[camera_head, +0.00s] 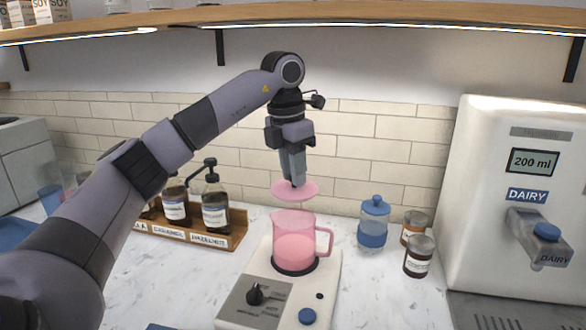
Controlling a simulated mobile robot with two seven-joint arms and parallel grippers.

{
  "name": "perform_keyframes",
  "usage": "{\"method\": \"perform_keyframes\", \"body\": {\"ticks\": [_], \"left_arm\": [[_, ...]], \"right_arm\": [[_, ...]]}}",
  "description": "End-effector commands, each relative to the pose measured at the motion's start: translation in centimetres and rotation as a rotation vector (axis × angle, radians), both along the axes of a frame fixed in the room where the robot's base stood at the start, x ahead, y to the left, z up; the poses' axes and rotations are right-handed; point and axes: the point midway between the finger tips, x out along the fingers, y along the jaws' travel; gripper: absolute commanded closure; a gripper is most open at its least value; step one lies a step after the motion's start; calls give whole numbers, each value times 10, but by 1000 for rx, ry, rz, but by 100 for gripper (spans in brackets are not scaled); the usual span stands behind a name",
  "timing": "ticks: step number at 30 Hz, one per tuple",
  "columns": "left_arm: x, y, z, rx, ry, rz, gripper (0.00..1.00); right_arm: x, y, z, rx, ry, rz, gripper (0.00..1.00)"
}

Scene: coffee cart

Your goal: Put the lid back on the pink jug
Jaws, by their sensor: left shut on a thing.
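The pink jug (294,243) stands upright on the round dark plate of a white appliance, its handle to the right. It is see-through, with pink contents in its lower part. My left gripper (295,181) points straight down above the jug and is shut on the pink lid (296,191). The lid is a flat disc, held roughly level. It hangs over the jug's mouth with a small gap to the rim. The small part of the lid between the fingers is mostly hidden. My right gripper is not in view.
The white appliance (233,318) has a dark knob and a blue button. A wooden rack (225,241) of syrup bottles stands left. A blue-lidded jar (373,222) and two brown jars (418,257) stand right, before the dairy dispenser (480,180). A shelf (300,17) runs overhead.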

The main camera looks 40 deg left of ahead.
Motion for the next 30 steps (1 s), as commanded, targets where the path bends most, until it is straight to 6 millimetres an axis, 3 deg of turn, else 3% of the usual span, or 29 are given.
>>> {"method": "perform_keyframes", "body": {"ticks": [18, 30], "left_arm": [[0, 0, -52, 0, 2, 3, 100], [0, 0, -64, 0, 1, 1, 100]], "right_arm": [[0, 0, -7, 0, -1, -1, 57], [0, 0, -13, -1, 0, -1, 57]]}}
